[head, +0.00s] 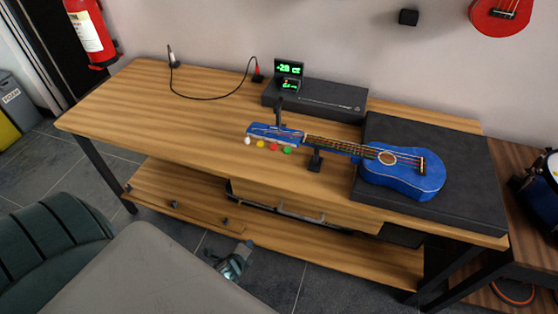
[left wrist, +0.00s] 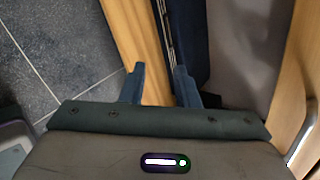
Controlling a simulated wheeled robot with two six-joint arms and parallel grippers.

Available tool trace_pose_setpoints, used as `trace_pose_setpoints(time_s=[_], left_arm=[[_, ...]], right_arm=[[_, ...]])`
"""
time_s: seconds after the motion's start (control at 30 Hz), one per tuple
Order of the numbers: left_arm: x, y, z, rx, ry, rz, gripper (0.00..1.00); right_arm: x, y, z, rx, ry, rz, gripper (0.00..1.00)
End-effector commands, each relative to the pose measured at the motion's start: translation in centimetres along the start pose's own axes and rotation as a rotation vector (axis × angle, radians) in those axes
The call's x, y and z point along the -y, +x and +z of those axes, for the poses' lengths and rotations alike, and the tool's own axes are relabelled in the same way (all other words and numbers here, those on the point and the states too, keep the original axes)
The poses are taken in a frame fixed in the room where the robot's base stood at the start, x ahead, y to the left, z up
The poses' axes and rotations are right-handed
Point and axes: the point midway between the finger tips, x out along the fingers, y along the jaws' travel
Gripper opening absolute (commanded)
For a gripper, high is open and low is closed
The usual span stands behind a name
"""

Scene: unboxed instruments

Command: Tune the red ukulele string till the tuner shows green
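The blue ukulele (head: 410,180) lies with its body on a black mat and its neck on a small black stand (head: 315,160). Its headstock (head: 268,131) points left. White, yellow, red (head: 274,146) and green pegs line its near edge. The tuner display (head: 288,69) stands behind, with green characters resembling "-28 ct"; they are too small to read surely. My left gripper (left wrist: 158,84) is open and empty in the left wrist view, its two blue fingers apart. It is low in front of the table, away from the ukulele. My right gripper is not in view.
A dark grey box (head: 325,100) lies along the wall. A black cable (head: 205,98) runs across the back of the wooden table (head: 150,110). The left tabletop is mostly clear.

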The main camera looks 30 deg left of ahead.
Motion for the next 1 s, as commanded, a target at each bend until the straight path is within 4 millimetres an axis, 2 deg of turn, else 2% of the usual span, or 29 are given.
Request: trace_pose_setpoints(time_s=[0.03,0.1,0.2,0.3,0.4,0.5,0.63,0.77,1.0], left_arm=[[3.5,-0.3,0.7,0.025,0.131,-0.078,0.28],[8.8,-1.8,1.8,0.085,0.349,-0.182,0.28],[15.8,-5.1,3.2,0.208,0.643,-0.309,0.28],[21.4,-8.8,4.4,0.349,0.882,-0.396,0.28],[25.2,-12.2,5.3,0.473,1.050,-0.445,0.28],[27.3,-14.4,5.8,0.554,1.146,-0.464,0.28],[28.5,-15.2,6.1,0.595,1.191,-0.470,0.28],[29.6,-14.2,6.4,0.595,1.193,-0.470,0.28],[32.5,-10.7,7.2,0.595,1.191,-0.470,0.28]], right_arm=[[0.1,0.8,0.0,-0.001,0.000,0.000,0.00],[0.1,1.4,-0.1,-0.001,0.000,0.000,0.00],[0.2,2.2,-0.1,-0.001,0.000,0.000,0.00],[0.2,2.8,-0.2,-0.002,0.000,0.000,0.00],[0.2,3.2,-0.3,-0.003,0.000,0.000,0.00],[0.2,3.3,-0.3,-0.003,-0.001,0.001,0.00],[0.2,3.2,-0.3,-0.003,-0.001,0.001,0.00],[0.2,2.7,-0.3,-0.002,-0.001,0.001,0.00],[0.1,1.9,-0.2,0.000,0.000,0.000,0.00]])
